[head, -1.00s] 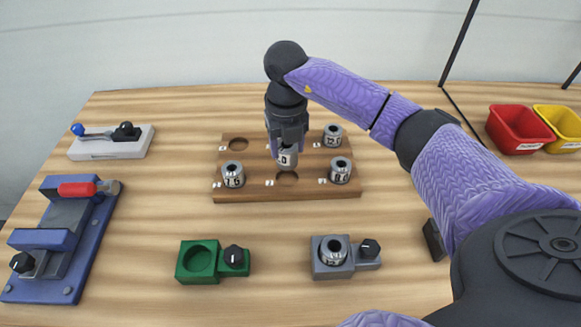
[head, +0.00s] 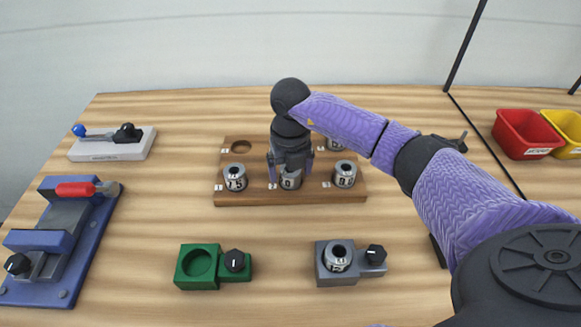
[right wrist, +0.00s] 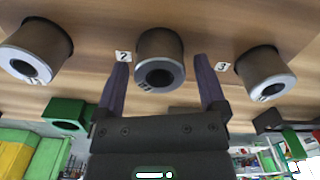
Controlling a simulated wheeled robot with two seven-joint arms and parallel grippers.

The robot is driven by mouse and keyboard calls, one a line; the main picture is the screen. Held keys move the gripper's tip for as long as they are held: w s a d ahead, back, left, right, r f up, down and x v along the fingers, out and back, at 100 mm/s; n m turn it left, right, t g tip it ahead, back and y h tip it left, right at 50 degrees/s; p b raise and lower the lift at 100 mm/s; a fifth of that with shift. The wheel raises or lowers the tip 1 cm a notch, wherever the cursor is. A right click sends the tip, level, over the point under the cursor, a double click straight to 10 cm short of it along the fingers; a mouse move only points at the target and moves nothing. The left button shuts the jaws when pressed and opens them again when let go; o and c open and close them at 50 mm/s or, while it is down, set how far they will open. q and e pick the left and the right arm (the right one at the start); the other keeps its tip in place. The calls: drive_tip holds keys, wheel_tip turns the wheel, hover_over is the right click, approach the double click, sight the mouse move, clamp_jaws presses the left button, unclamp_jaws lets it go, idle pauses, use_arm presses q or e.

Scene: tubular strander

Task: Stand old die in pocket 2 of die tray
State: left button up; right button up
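The old die (head: 290,182), a grey metal cylinder with a bore, stands in the front middle pocket of the wooden die tray (head: 290,199). In the right wrist view the die (right wrist: 161,72) looks upright beside the label 2 (right wrist: 123,57). My right gripper (head: 290,172) is over this pocket. Its fingers (right wrist: 164,85) are spread on both sides of the die, with gaps between them and it. The gripper hides the back middle pocket. My left gripper is not in view.
The back left pocket (head: 239,147) is empty. In front are a green holder (head: 198,265), empty, and a grey holder (head: 335,276) with a die.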

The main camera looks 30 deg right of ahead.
wheel_tip(320, 180, up, 12)
drive_tip(key=p, duration=0.3)
drive_tip(key=shift+r, duration=0.15)
